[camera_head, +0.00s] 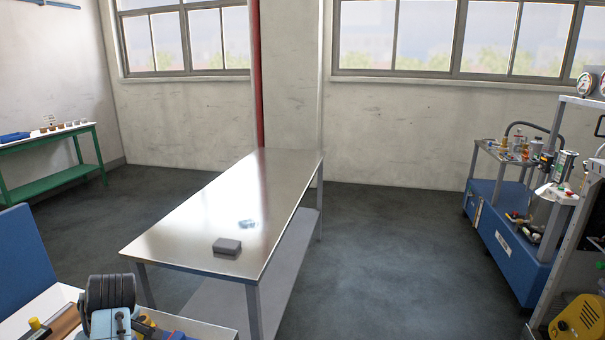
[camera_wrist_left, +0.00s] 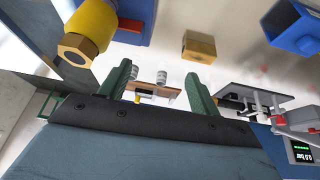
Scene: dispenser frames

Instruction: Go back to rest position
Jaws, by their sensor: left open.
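My left gripper (camera_wrist_left: 159,86) shows in the left wrist view, with its two green fingers spread apart and nothing visible held between them. A wooden piece and small grey cylinders show beyond the gap between the fingers. The task names no object.
A metal table (camera_head: 210,215) stands mid-view, with a grey block (camera_head: 227,247) on it. A blue cart (camera_head: 520,245) stands right. The wrist view shows a brass fitting (camera_wrist_left: 199,47) nearby. Open floor lies between table and cart.

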